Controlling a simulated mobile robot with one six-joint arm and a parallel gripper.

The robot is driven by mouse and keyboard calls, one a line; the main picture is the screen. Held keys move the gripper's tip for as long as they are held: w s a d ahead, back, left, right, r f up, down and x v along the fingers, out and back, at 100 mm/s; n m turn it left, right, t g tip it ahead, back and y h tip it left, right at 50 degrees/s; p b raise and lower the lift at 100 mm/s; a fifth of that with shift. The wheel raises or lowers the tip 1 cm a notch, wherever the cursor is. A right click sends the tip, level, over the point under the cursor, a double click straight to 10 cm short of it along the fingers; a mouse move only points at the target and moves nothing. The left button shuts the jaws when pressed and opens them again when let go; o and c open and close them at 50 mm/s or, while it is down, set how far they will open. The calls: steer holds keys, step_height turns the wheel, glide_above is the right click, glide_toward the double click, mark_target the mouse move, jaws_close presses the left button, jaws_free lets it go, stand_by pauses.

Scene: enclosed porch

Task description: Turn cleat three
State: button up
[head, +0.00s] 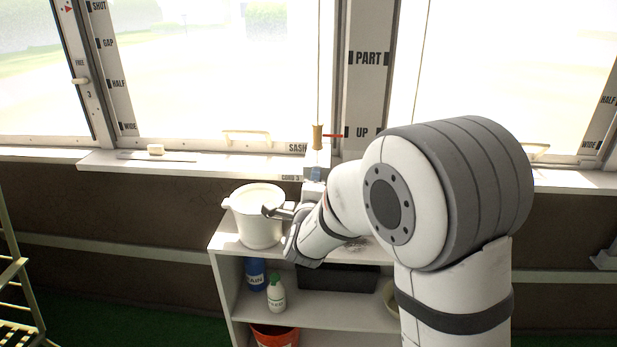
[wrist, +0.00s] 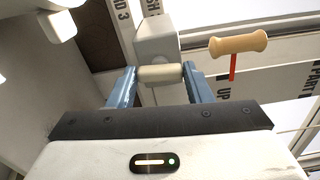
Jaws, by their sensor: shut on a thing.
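In the wrist view the cleat is a pale block (wrist: 156,38) with a cream crossbar (wrist: 160,74), beside a label ending in "D 3". My gripper (wrist: 159,80) has one blue finger at each end of the crossbar and is shut on it. In the head view my gripper (head: 314,174) is at the sill by the "CORD 3" label (head: 290,178); my wrist and fingers hide most of the cleat there. A wooden cord toggle (head: 318,136) with a red pointer (head: 333,135) hangs above; the pointer is near "UP". The toggle also shows in the wrist view (wrist: 240,43).
A white pail (head: 258,222) stands on the shelf unit (head: 225,242), close left of my wrist. Lower shelves hold a blue bottle (head: 255,274), a white bottle (head: 276,293) and a dark tray (head: 338,277). The sill (head: 230,166) is mostly clear leftward. A ladder-like frame (head: 14,270) stands far left.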

steer(key=shift+n+p, duration=0.4)
steer(key=shift+n, duration=0.2)
steer(key=o, duration=1)
steer(key=s+p, duration=0.1)
steer(key=s, duration=0.6)
steer(key=shift+s+a, duration=0.15)
steer(key=shift+s, duration=0.25)
